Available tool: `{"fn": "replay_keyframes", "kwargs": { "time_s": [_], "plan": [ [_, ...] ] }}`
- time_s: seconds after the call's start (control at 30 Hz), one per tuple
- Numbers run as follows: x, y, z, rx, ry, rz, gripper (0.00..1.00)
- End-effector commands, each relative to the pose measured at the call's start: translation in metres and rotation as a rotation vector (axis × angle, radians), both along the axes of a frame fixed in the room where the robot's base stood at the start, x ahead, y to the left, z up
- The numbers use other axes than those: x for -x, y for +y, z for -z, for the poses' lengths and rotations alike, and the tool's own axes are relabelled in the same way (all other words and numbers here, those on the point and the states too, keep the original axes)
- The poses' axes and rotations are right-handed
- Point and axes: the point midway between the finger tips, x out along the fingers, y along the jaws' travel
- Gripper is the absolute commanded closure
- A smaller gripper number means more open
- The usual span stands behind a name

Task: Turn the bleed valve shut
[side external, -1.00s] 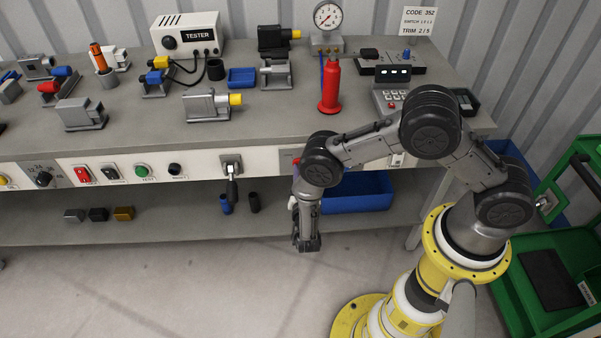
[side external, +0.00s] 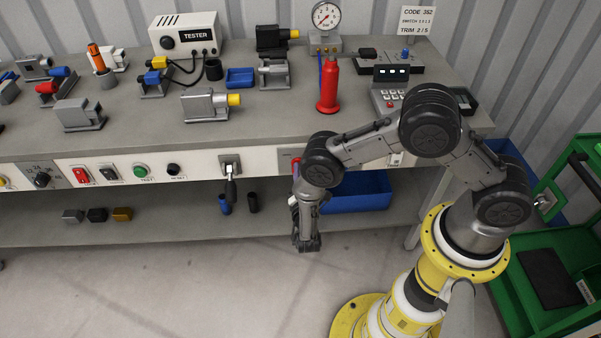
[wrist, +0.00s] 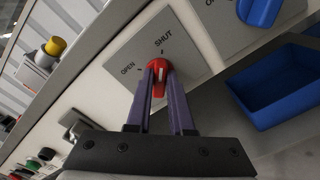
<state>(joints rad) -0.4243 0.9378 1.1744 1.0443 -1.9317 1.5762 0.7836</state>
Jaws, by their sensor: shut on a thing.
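The bleed valve's red knob (wrist: 158,75) sits on a grey plate (wrist: 188,40) marked OPEN at the left and SHUT at the top. My gripper (wrist: 160,72) has a finger on each side of the knob and is shut on it. The knob's white mark points up, towards the SHUT side; I cannot tell whether it lines up exactly.
A blue knob (wrist: 260,10) on another plate is close to the right in the wrist view. A blue bin (wrist: 285,90) stands below it on the lower shelf. Buttons and a lever switch (side external: 230,168) line the panel to the left. The bench top (side external: 270,125) is above.

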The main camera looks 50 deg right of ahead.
Motion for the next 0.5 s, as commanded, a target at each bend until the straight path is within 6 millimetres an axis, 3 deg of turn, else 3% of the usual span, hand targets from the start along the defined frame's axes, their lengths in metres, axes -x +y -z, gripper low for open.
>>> {"fn": "replay_keyframes", "kwargs": {
  "time_s": [0.33,0.37,0.5],
  "plan": [
    [0.0005,0.0006,0.0001,0.000,-0.001,-0.002,1.00],
    [0.0005,0.0006,0.0001,0.000,0.000,-0.002,0.78],
    [0.0004,0.0004,0.0001,0.000,0.000,-0.001,0.53]
  ]
}}
